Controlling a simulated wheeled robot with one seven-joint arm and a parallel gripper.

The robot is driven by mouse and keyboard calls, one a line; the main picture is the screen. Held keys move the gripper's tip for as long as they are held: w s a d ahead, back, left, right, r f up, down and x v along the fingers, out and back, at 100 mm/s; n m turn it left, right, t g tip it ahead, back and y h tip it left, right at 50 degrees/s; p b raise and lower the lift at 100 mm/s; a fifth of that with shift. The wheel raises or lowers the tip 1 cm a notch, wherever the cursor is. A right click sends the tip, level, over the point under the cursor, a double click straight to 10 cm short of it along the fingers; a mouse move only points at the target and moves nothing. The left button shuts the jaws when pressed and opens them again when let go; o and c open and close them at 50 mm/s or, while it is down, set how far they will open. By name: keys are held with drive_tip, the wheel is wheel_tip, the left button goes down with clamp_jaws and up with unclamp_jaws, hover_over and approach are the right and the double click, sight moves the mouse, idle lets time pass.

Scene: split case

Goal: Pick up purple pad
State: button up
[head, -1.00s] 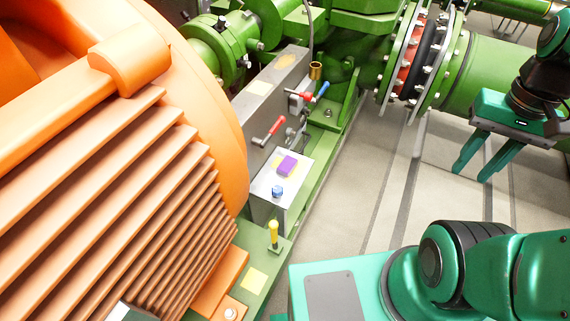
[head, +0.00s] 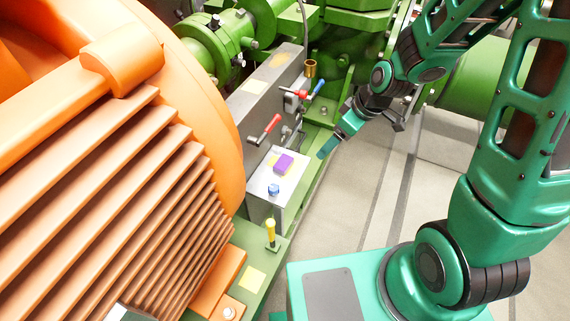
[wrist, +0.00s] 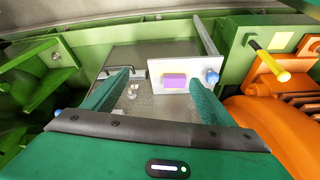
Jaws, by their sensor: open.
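The purple pad (head: 284,163) is a small block lying on a yellow patch on top of a pale metal box beside the orange machine. It also shows in the wrist view (wrist: 175,80), between my two fingers and beyond their tips. My gripper (head: 326,148) is to the right of the box in the head view, apart from the pad. In the wrist view my gripper (wrist: 160,83) has its two green fingers spread wide, with nothing between them.
A blue knob (head: 273,190) stands on the same box near the pad. A red-handled lever (head: 264,129) and a blue-handled one (head: 319,87) are behind it. A yellow-handled lever (head: 270,232) stands in front. The orange finned machine (head: 130,180) is at left.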

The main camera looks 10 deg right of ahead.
sight(284, 162)
drive_tip(key=w+a+f+n, duration=0.1)
drive_tip(key=a+f, duration=0.2)
drive_tip(key=w+a+f+n+y, duration=0.1)
drive_tip(key=a+f, duration=0.2)
drive_tip(key=w+a+f, duration=0.1)
drive_tip(key=a+f, duration=0.2)
drive_tip(key=a, duration=0.1)
drive_tip(key=shift+w+n+y, duration=0.2)
drive_tip(key=shift+n+y, duration=0.2)
drive_tip(key=shift+t, duration=0.3)
drive_tip(key=shift+a+x, duration=0.15)
drive_tip(key=shift+x, duration=1.2)
drive_tip(key=shift+a+x, duration=0.15)
drive_tip(key=shift+x, duration=1.25)
drive_tip(key=shift+r, duration=0.2)
drive_tip(key=c, duration=1.1)
